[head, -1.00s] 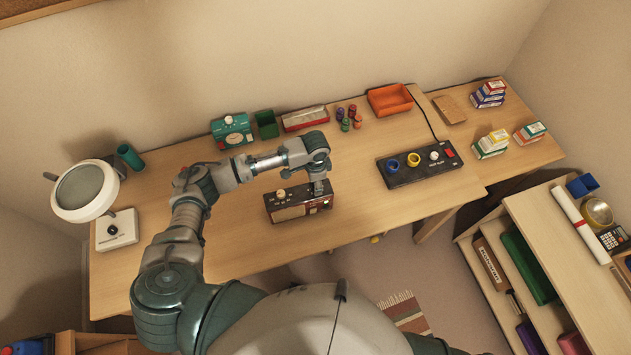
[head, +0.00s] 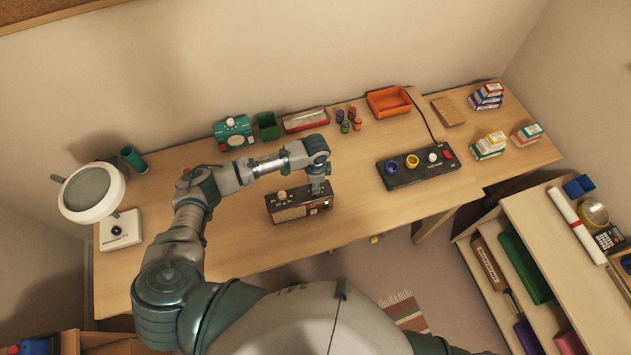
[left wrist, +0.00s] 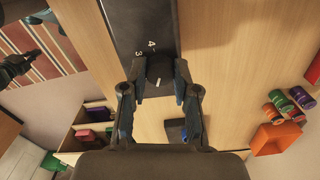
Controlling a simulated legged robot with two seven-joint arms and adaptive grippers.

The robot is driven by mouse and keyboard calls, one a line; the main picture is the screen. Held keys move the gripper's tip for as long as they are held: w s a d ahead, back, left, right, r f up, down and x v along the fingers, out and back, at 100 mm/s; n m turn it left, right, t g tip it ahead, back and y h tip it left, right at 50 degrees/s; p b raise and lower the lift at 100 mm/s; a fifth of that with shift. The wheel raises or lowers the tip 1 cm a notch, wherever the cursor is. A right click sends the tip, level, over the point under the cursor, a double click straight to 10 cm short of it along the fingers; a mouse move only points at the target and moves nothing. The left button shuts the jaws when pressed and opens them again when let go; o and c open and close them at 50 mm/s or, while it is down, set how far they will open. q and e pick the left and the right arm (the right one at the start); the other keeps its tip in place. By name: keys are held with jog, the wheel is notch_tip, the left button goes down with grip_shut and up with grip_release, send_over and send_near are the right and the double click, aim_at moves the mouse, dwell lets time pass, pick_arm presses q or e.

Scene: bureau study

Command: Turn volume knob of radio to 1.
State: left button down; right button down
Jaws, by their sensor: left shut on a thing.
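The radio (head: 288,212) is a small dark red-brown box with a black top, standing on the desk near its front edge. A cream knob (head: 282,195) shows on its top toward the left. My left gripper (head: 318,190) is over the right end of the radio, pointing down. In the left wrist view the gripper (left wrist: 160,77) is shut on a black volume knob (left wrist: 159,66), one finger on each side. The numbers 3 and 4 show beside the knob on the dark radio top (left wrist: 140,18). Other numbers are hidden. A pale mark shows on the knob.
A black control panel (head: 408,176) with coloured knobs lies right of the radio. A teal device (head: 233,133), green bin (head: 267,125) and orange tray (head: 388,102) stand along the back. A white lamp (head: 92,193) is at the left. The desk around the radio is clear.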

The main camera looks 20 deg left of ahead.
pick_arm(q)
jog(key=m+p, duration=0.1)
jog(key=m, duration=0.1)
jog(key=shift+r+m+p, duration=0.1)
jog(key=shift+m+p, duration=0.9)
jog(key=shift+m, duration=0.7)
jog(key=c, duration=0.9)
grip_release()
jog(key=shift+w, duration=0.1)
jog(key=shift+o, duration=0.2)
notch_tip(320, 180, up, 12)
jog(key=shift+f, duration=0.2)
